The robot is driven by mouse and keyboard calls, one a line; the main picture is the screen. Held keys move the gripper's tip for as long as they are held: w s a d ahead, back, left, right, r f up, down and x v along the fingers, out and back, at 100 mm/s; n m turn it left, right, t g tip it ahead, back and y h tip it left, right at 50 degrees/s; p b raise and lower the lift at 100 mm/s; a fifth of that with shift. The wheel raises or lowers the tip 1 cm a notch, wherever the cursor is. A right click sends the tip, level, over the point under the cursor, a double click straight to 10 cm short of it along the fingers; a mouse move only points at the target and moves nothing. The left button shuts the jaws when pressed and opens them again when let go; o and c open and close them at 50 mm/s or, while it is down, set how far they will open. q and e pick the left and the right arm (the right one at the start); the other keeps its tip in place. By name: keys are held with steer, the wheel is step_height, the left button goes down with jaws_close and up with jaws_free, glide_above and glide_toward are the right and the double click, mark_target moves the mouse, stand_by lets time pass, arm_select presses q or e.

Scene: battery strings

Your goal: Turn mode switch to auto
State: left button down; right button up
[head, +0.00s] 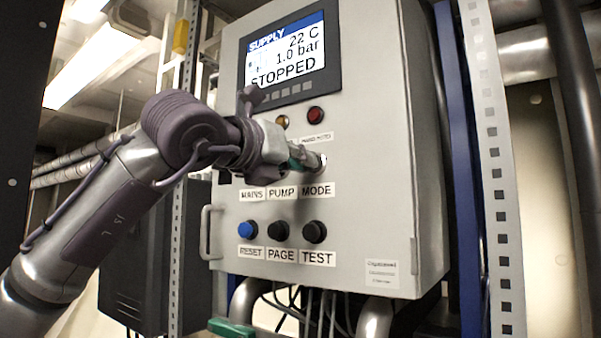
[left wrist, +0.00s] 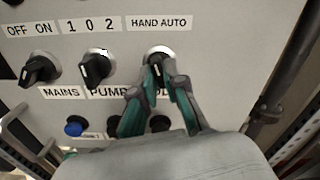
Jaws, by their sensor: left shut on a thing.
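The mode switch (left wrist: 158,57) is a round rotary knob above the MODE label, with a HAND AUTO plate (left wrist: 159,23) over it in the left wrist view. My left gripper (left wrist: 160,80) is shut on the knob, one finger at each side. In the head view my left gripper (head: 312,161) reaches the panel just above the MODE label (head: 317,190) and hides most of the switch. The knob's pointer direction is hard to tell behind the fingers. My right gripper is in neither view.
The grey control cabinet (head: 385,150) carries a display (head: 290,55) reading STOPPED. Beside the mode switch are the pump switch (left wrist: 96,67) and mains switch (left wrist: 40,71). Below are a blue button (head: 247,229) and black page (head: 279,231) and test (head: 314,232) buttons. A red lamp (head: 316,115) sits above.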

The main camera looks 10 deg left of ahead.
arm_select(q)
steer(key=m, duration=1.2)
steer(key=shift+p, duration=0.4)
stand_by(0.3)
steer(key=c, duration=1.2)
jaws_free()
steer(key=shift+a, duration=0.1)
steer(key=v, duration=1.2)
